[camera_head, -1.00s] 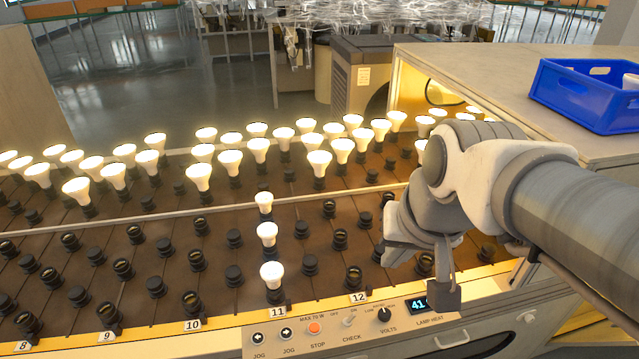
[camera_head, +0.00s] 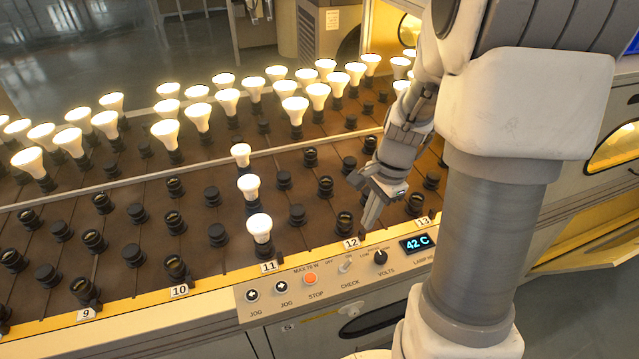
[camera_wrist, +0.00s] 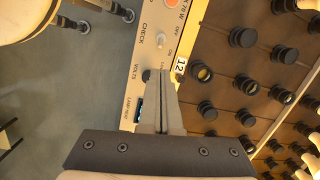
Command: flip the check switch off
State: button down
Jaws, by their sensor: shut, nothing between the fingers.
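The CHECK switch is a small pale lever (camera_head: 346,266) on the light control panel (camera_head: 300,296), between the orange STOP button and the VOLTS knob. OFF is printed to its left and ON to its right; its lever is too small to tell which way it leans. It also shows in the wrist view (camera_wrist: 161,40), ahead of my fingers. My gripper (camera_head: 366,230) is shut and empty, pointing down above the rack edge near label 12, behind the panel and apart from the switch. In the wrist view the closed fingertips (camera_wrist: 161,75) are beside the VOLTS knob.
The VOLTS knob (camera_head: 380,257) and a 42 C display (camera_head: 417,243) are right of the switch. The STOP button (camera_head: 310,279) and two JOG buttons are left. Sockets and a column of lit bulbs (camera_head: 259,228) stand behind the panel. Space in front of the panel is open.

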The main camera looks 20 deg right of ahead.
jog(key=m, duration=0.2)
send_near(347, 264)
jog(key=d+r, duration=0.2)
jog(key=d, duration=0.1)
jog(key=shift+w+f+b, duration=0.15)
jog(key=shift+w+b, duration=0.1)
jog(key=shift+b, duration=0.05)
jog(key=f+b, duration=0.1)
jog(key=f, duration=0.2)
jog(key=a+f, duration=0.1)
jog(key=f, duration=0.2)
jog(key=a+f+b, duration=0.1)
jog(key=f, duration=0.2)
jog(key=shift+f+b, duration=0.35)
jog(key=shift+f, duration=0.05)
